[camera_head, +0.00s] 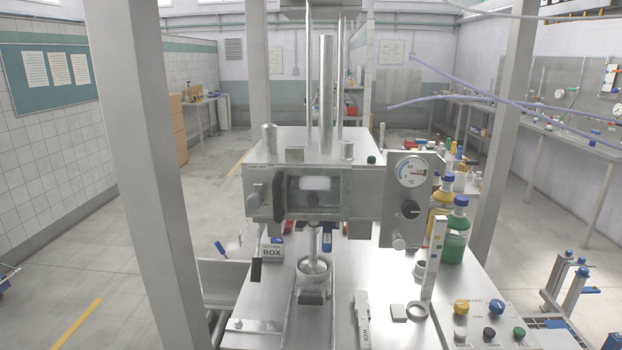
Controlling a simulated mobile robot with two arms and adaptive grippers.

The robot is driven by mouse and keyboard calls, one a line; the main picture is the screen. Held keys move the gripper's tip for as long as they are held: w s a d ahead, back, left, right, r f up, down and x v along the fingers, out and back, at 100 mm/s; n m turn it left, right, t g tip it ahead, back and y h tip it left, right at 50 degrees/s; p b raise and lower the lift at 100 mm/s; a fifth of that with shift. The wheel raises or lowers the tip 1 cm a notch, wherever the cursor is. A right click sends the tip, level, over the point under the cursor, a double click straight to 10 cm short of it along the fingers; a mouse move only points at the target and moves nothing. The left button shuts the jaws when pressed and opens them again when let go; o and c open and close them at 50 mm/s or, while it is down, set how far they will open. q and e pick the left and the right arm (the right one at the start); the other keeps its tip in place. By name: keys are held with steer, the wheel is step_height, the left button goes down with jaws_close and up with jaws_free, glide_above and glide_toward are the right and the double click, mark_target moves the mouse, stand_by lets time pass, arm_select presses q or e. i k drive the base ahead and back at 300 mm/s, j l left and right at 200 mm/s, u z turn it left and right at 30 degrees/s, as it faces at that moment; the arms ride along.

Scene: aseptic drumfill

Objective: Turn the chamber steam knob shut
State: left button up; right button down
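A filling machine with a metal chamber (350,194) stands in the middle of the view. On its right side panel (389,169) are a round gauge (411,172) with a coloured scale and, below it, a black knob (409,209). I cannot read which one is labelled chamber steam, and the knobs' turned positions are too small to tell for sure. Neither of my grippers is in view.
Grey posts (158,180) rise at left and right. The floor at left is mostly clear.

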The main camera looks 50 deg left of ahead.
mark_target(410, 209)
steer(key=u, duration=1.5)
steer(key=k+j, duration=0.05)
